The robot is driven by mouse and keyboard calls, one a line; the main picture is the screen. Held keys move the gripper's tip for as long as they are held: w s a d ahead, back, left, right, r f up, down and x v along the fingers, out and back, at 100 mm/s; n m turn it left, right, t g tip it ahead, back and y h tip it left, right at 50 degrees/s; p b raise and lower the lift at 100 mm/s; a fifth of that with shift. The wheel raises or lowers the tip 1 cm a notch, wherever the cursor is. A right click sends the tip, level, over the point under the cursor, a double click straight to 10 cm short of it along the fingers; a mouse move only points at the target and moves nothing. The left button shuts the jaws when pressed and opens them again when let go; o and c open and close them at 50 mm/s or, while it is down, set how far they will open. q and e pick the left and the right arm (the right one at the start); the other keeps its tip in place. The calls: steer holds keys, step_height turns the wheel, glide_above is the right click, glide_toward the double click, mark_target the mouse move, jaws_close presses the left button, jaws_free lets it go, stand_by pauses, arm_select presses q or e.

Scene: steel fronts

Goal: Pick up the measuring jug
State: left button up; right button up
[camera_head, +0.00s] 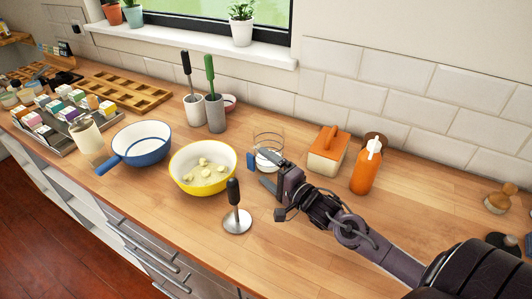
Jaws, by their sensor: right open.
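The measuring jug (268,139) is a clear glass vessel standing on the wooden counter, right of the yellow bowl. A small blue part (250,162) at its lower left looks like its handle. My right gripper (265,172) reaches in from the lower right, with its open fingers just in front of the jug and close to the blue part. It covers part of the jug's lower front, and I cannot tell whether it touches. Nothing shows between the fingers. My left gripper is not in view.
A yellow bowl (182,160) with pale chunks and a masher (235,220) stand left of my gripper. A butter dish (324,160) and an orange bottle (363,175) stand right of the jug. A blue pan (142,156) is further left. The front counter is mostly clear.

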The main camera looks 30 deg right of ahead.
mark_target(251, 157)
steer(key=shift+w+a, duration=0.1)
steer(key=shift+w, duration=0.45)
steer(key=shift+w+a+r, duration=0.1)
steer(key=shift+w, duration=0.2)
steer(key=x, duration=0.5)
steer(key=shift+p, duration=0.4)
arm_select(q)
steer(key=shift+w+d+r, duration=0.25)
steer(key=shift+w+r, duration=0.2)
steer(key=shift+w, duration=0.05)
arm_select(e)
steer(key=shift+s, duration=0.1)
steer(key=c, duration=1.2)
